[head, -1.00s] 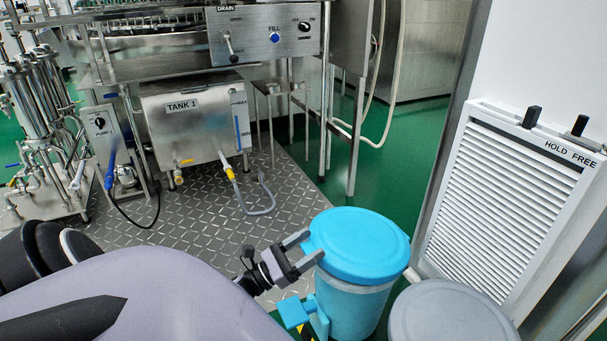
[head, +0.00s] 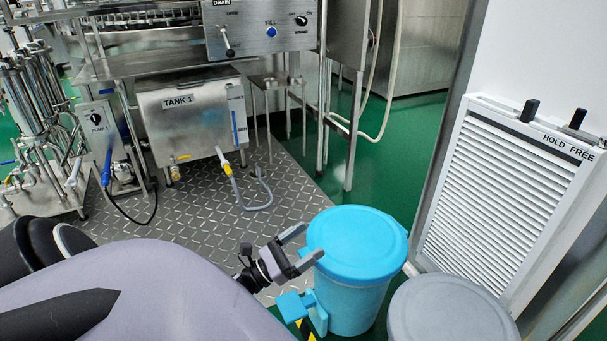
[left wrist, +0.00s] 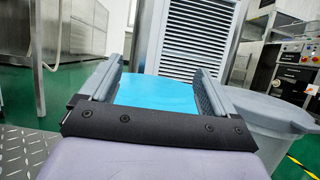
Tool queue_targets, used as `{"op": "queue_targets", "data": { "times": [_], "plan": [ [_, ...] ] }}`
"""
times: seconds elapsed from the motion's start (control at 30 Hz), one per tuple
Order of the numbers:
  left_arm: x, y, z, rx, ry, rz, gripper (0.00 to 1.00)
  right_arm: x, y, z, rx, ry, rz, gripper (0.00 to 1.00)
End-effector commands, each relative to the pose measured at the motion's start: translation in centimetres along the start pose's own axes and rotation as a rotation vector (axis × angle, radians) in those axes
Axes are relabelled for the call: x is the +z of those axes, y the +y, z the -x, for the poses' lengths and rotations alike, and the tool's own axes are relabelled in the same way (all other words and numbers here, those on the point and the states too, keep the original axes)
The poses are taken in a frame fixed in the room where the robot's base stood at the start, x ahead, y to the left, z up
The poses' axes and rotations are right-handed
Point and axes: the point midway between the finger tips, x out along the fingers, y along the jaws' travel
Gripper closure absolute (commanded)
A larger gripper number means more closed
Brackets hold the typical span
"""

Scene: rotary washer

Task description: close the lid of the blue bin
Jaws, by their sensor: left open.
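The blue bin (head: 352,302) stands on the floor at the lower middle of the head view, with a pedal block at its lower left. Its round blue lid (head: 357,242) lies flat across the top, and I see no gap at the rim. My left gripper (head: 300,247) is open at the lid's left edge, its fingers pointing toward the bin. I cannot tell whether they touch it. In the left wrist view the blue lid (left wrist: 156,95) shows between the open fingers (left wrist: 160,80). My right gripper is not in view.
A grey bin (head: 450,312) stands close to the right of the blue one. A white louvred panel (head: 505,195) is behind them. The steel washer with Tank 1 (head: 190,125) stands at the back left. Green floor is clear behind the blue bin.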

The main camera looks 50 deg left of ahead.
Motion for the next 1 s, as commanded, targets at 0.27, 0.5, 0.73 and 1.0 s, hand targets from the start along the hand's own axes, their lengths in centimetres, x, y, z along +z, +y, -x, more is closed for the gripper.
{"op": "queue_targets", "data": {
  "times": [0.27,0.5,0.73,1.0],
  "plan": [
    [-0.1,0.0,3.2,0.002,0.004,0.001,0.11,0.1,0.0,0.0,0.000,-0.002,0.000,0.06],
    [0.0,0.1,6.6,0.002,0.002,0.000,0.11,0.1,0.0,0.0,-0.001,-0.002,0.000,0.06],
    [0.1,0.0,7.3,0.001,0.000,-0.001,0.11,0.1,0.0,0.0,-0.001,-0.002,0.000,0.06],
    [0.1,0.0,7.2,0.001,0.000,0.000,0.11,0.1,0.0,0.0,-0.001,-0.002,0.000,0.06]
  ]
}}
